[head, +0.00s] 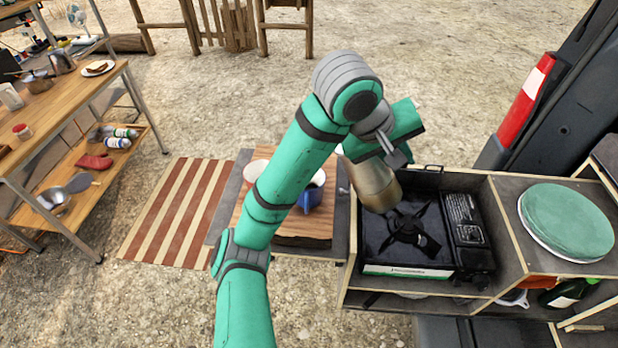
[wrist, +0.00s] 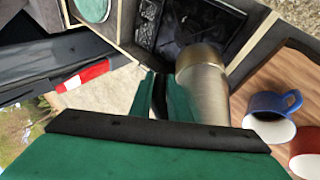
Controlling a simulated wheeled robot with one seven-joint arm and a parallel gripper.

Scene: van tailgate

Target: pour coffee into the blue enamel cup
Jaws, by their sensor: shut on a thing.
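The blue enamel cup (head: 311,201) stands on a wooden board left of the stove. It also shows in the wrist view (wrist: 262,104), with a white inside and something dark in it. A brushed metal coffee pot (head: 374,187) is held above the stove's left side, its upper end leaning left towards the cup in the head view. My gripper (head: 396,154) is shut on the pot's dark handle, seen between the fingers in the wrist view (wrist: 166,97). The pot's body (wrist: 207,92) is beside the fingers. Its spout and contents are hidden, and no stream shows.
A second cup, white inside (head: 256,170), red outside in the wrist view (wrist: 304,152), stands left of the blue cup, partly behind my arm. The black camp stove (head: 387,256) is under the pot. A green round lid (head: 566,222) lies to the right.

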